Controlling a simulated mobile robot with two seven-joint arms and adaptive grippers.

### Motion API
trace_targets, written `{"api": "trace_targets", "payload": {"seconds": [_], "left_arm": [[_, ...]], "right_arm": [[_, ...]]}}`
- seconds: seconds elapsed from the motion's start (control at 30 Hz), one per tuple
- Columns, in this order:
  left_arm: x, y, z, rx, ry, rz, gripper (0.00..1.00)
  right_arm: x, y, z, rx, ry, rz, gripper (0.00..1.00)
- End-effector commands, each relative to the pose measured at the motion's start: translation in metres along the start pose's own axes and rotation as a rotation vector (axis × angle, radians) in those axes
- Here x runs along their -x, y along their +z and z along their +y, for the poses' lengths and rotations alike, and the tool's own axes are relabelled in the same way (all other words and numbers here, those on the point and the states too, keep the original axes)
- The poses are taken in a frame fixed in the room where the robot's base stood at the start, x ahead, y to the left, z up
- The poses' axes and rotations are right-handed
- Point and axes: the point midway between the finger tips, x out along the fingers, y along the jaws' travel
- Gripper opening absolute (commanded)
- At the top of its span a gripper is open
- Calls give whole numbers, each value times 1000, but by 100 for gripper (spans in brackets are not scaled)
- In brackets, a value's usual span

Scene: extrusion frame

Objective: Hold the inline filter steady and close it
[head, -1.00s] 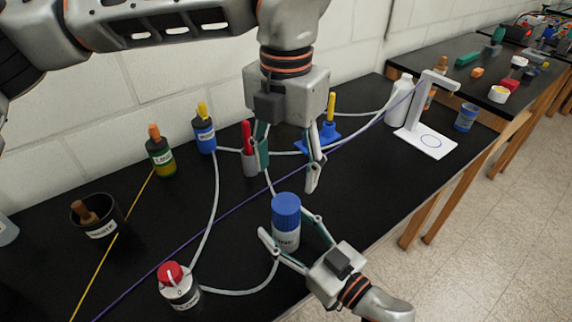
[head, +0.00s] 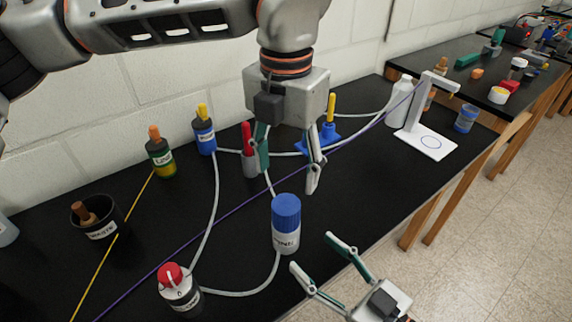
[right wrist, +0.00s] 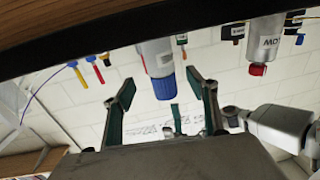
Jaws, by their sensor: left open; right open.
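The inline filter (head: 285,238) is a white labelled canister with a ribbed blue cap (head: 286,210), standing upright on the black bench. The cap sits on the body; I cannot tell how tightly. It also shows, inverted, in the right wrist view (right wrist: 157,62), beyond and between my right fingers. My left gripper (head: 288,176) is open, pointing down above and behind the cap, apart from it. My right gripper (head: 312,252) is open and empty at the lower right of the filter, not touching it, near the bench's front edge.
Pale tubing runs from the filter to a red-knobbed valve (head: 180,288). A red-handled tool in a cup (head: 249,158) is close behind my left fingers. Blue (head: 204,138) and green (head: 161,160) bottles stand left. A white stand (head: 425,141) is at the right.

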Motion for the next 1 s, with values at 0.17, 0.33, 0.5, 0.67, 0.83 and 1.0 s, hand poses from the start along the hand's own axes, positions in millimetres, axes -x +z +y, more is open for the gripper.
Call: {"api": "trace_targets", "payload": {"seconds": [0.17, 0.33, 0.5, 0.67, 0.83, 1.0], "left_arm": [[0, 0, 0, 0, 0, 0, 57], [0, 0, 0, 0, 0, 0, 57], [0, 0, 0, 0, 0, 0, 57], [0, 0, 0, 0, 0, 0, 57], [0, 0, 0, 0, 0, 0, 57], [0, 0, 0, 0, 0, 0, 57]], "right_arm": [[18, 1, 0, -1, 0, -2, 58], [24, 0, 0, 0, 0, -1, 58], [25, 0, 0, 1, 0, 0, 58], [24, 0, 0, 0, 0, 0, 58], [24, 0, 0, 0, 0, 0, 58], [24, 0, 0, 0, 0, -1, 58]]}}
